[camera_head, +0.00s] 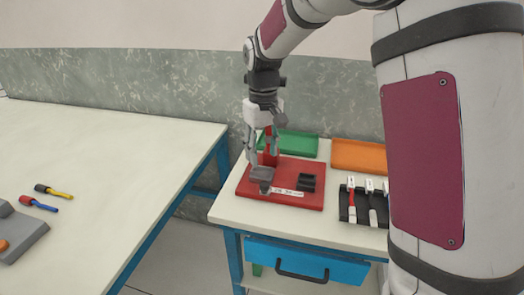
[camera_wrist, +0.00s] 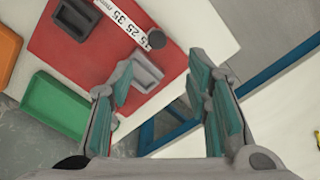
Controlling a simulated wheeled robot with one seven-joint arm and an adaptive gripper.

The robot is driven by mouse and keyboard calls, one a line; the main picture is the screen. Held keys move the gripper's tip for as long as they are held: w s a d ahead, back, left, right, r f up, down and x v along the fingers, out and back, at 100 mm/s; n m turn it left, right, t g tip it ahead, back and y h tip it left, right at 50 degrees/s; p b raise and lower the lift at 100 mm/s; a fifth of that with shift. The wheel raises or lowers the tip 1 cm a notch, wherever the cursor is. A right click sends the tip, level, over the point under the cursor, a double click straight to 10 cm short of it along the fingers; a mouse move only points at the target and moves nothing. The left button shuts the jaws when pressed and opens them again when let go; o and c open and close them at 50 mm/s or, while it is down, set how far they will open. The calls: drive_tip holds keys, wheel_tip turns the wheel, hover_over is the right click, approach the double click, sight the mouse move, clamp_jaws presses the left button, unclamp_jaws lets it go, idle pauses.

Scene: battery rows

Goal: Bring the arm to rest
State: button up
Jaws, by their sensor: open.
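My gripper (camera_head: 263,158) hangs pointing down over the left part of the red board (camera_head: 298,200) on the small table. In the wrist view my gripper (camera_wrist: 163,82) has its fingers wide apart, with nothing between them. A grey block-like holder (camera_head: 262,174) is just below the fingertips in the head view; I cannot tell whether they touch. A dark holder (camera_head: 307,182) sits to its right on the board. A white strip with size numbers (camera_wrist: 122,30) lies on the board by a dark round knob (camera_wrist: 157,39). The arm reaches in from the upper right.
Behind the board are a green tray (camera_head: 297,143) and an orange tray (camera_head: 358,156). A black rack (camera_head: 362,207) with several red, white and dark items stands at right. A blue drawer (camera_head: 287,261) is below. The large left table (camera_head: 100,150) is mostly clear.

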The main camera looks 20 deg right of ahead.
drive_tip(key=s+d+r+m+t+p, duration=0.15)
drive_tip(key=s+r+p, duration=0.25)
drive_tip(key=s+r, duration=1.2)
drive_tip(key=s+d+r+m+t+p, duration=0.1)
drive_tip(key=s+p, duration=0.3)
drive_tip(key=s, duration=1.4)
drive_tip(key=shift+s+d+r+t, duration=0.15)
drive_tip(key=shift+s+d+t, duration=0.25)
drive_tip(key=shift+t, duration=0.45)
drive_tip(key=shift+w+m, duration=0.1)
drive_tip(key=shift+m, duration=0.15)
